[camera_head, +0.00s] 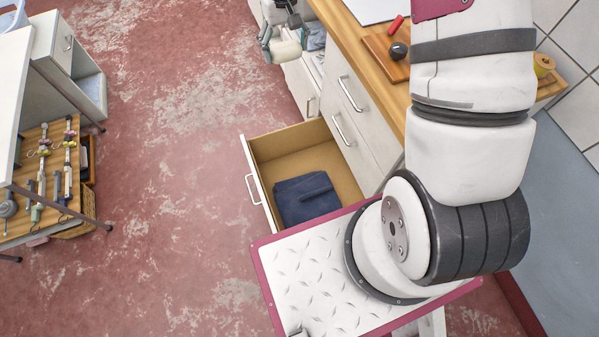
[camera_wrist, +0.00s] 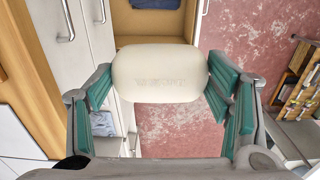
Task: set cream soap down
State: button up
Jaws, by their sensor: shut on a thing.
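The cream soap (camera_wrist: 160,74) is a pale rounded block with faint stamped lettering on its face. My gripper (camera_wrist: 158,88) is shut on it, with green-padded fingers at its left and right ends. In the wrist view the soap appears held in the air, with red floor and an open drawer behind it.
A drawer (camera_head: 262,148) stands open below the counter, with folded blue cloth (camera_head: 306,204) inside. On the counter are a wooden board (camera_head: 385,58), a dark ball (camera_head: 398,51) and a red-handled item (camera_head: 396,25). A tool shelf (camera_head: 45,190) stands at left. The floor between is clear.

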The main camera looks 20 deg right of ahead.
jog(key=w+f+b, duration=0.3)
jog(key=f+b, duration=0.5)
jog(key=f, duration=0.5)
jog(key=w+f+b, duration=0.3)
jog(key=f+b, duration=0.5)
jog(key=f, duration=0.5)
jog(key=w+f+b, duration=0.4)
jog(key=f+b, duration=0.4)
jog(key=f, duration=0.5)
jog(key=b, duration=1.5)
send_over(286, 165)
notch_tip(286, 165, down, 25)
notch_tip(286, 165, down, 19)
jog(key=b, duration=0.7)
jog(key=shift+a+r, duration=0.1)
jog(key=shift+r, duration=0.05)
jog(key=shift+s, duration=0.1)
jog(key=o, duration=1.2)
